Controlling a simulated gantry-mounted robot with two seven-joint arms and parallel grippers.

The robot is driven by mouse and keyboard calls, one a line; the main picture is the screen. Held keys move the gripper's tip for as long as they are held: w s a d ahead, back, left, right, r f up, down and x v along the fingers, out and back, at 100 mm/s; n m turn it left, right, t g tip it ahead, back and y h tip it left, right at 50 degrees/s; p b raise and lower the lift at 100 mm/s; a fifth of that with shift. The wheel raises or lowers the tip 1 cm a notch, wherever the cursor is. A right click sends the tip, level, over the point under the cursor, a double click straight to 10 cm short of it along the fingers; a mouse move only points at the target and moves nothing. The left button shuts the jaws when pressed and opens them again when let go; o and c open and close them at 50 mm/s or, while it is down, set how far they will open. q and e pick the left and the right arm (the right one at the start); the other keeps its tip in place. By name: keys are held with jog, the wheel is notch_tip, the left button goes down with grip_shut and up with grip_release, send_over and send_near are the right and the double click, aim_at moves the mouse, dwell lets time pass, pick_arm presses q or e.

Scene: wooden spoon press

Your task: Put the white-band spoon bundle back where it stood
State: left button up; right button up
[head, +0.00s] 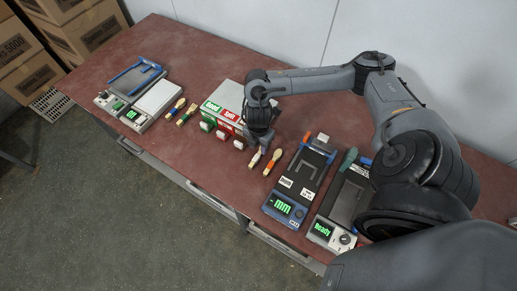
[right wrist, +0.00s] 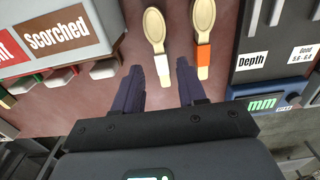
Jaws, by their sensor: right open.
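The white-band spoon bundle (right wrist: 156,38) is pale wood with a white band low on its handle. It lies on the red-brown table, its handle end between the fingertips of my right gripper (right wrist: 159,82). The gripper is open, with a gap on both sides of the handle. In the head view the white-band bundle (head: 255,158) shows just below my right gripper (head: 261,147). An orange-band spoon bundle (right wrist: 203,40) lies beside it, to the right, outside the fingers. My left gripper is not in view.
A labelled sorting box (head: 226,105) with several coloured flaps stands to the left. A blue depth gauge (head: 284,207) reading "mm" and a device reading "Ready" (head: 320,229) stand to the right. Two more spoon bundles (head: 181,111) lie near a scale (head: 155,100).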

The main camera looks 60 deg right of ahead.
aim_at(258, 154)
notch_tip(258, 154, up, 6)
jog(key=p, duration=0.2)
jog(key=w+a+r+m+t+y, duration=0.15)
jog(key=a+t, duration=0.25)
jog(key=a, duration=1)
jog(key=w+a+m+t+y, duration=0.2)
jog(key=w+a+t, duration=0.1)
jog(key=a, duration=1.1)
jog(key=s+d+f+m+g+h, duration=0.1)
jog(key=s+d+m+g+h, duration=0.2)
jog(key=s+d+m, duration=0.5)
jog(key=s+m, duration=0.3)
jog(key=s, duration=0.1)
jog(key=shift+d+p, duration=0.35)
